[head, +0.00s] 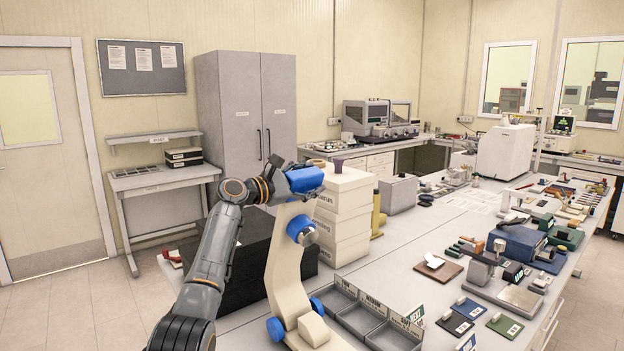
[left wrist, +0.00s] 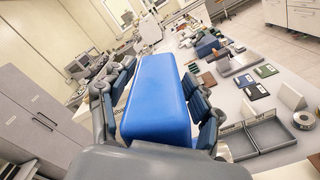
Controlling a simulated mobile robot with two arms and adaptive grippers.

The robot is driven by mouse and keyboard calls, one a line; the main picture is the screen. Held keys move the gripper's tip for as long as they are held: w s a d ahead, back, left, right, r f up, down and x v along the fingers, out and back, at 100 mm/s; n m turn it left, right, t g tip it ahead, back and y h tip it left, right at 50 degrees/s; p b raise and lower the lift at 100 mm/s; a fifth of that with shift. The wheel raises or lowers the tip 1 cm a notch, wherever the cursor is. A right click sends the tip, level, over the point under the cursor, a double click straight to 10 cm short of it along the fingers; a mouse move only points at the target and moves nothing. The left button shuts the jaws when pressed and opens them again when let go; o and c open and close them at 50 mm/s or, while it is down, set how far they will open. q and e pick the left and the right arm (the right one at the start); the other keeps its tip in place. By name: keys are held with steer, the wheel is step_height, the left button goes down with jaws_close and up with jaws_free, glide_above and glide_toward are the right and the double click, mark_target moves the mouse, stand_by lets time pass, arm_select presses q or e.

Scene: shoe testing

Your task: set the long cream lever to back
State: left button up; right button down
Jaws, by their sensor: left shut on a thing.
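The long cream lever (head: 284,262) stands at the near edge of the table, with blue round joints and a blue grip (head: 306,180) at its top. It leans slightly, its top to the right of its base. My left gripper (head: 290,176) is at the top of the lever, shut on the blue grip. In the left wrist view the blue grip (left wrist: 158,98) fills the space between the two fingers, with pads on both sides. The gripper hides part of the grip in the head view. My right gripper is in neither view.
A grey sectioned tray (head: 372,322) lies right of the lever's base. Stacked white boxes (head: 343,215) and a black case (head: 245,262) stand close behind the lever. Several tools and small blocks cover the table's right side. A grey cabinet (head: 245,125) stands at the back.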

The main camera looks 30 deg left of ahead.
arm_select(q)
steer(key=o, duration=1.2)
steer(key=shift+a+r+m+y, duration=0.1)
steer(key=shift+a+m+y, duration=0.3)
steer(key=shift+m, duration=0.3)
steer(key=shift+c, duration=0.2)
steer(key=shift+s, duration=0.1)
steer(key=shift+s+f, duration=0.1)
steer(key=shift+f, duration=0.35)
steer(key=v, duration=1.1)
steer(key=shift+s+r, duration=0.2)
steer(key=shift+r, duration=0.05)
steer(key=shift+d, duration=0.1)
